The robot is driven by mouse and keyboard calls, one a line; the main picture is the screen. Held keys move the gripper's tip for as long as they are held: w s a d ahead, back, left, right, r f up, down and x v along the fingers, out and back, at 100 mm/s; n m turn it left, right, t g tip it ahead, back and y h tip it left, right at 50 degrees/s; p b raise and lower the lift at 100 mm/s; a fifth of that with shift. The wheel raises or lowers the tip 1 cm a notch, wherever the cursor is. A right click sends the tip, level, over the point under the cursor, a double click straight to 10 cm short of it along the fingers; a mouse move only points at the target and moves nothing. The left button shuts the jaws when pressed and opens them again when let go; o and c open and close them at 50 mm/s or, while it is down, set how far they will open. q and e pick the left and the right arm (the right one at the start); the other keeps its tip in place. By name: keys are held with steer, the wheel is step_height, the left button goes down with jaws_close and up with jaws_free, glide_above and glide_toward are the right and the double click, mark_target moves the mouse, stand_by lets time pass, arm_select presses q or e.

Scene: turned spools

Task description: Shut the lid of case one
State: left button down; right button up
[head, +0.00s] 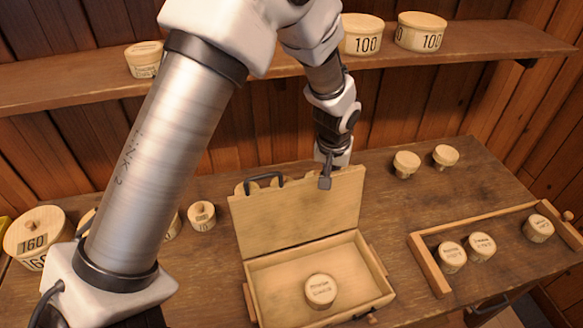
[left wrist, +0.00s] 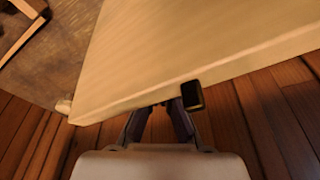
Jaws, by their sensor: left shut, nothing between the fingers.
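A pale wooden case (head: 376,285) stands open on the bench, its lid (head: 290,215) raised and leaning back. A dark handle (head: 264,182) is at the lid's top left. One turned spool (head: 320,290) stands inside the case. My left gripper (head: 325,183) is shut and empty at the lid's top edge, right of the handle. In the left wrist view the lid (left wrist: 190,50) fills the top, with the shut fingers (left wrist: 165,106) at its edge beside a small dark fitting (left wrist: 192,95). I cannot tell whether they touch. My right gripper is not in view.
A wooden tray (head: 428,265) at the right holds three spools. Two spools (head: 406,164) stand behind it. Other spools, including a large one (head: 35,235) marked 160, stand at the left, partly behind my arm. A shelf (head: 460,50) with tubs runs along the back wall.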

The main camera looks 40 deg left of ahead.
mark_target(339, 185)
arm_select(q)
steer(key=shift+s+d+r+p, duration=0.1)
steer(key=shift+s+d+p, duration=0.6)
steer(key=shift+d, duration=0.2)
steer(key=shift+s+d+p, duration=0.6)
steer(key=shift+d+p, duration=0.05)
steer(key=shift+d, duration=0.2)
steer(key=shift+s+d, duration=0.45)
steer(key=shift+d, duration=0.25)
step_height(339, 185, up, 8)
steer(key=p, duration=0.7)
stand_by(0.3)
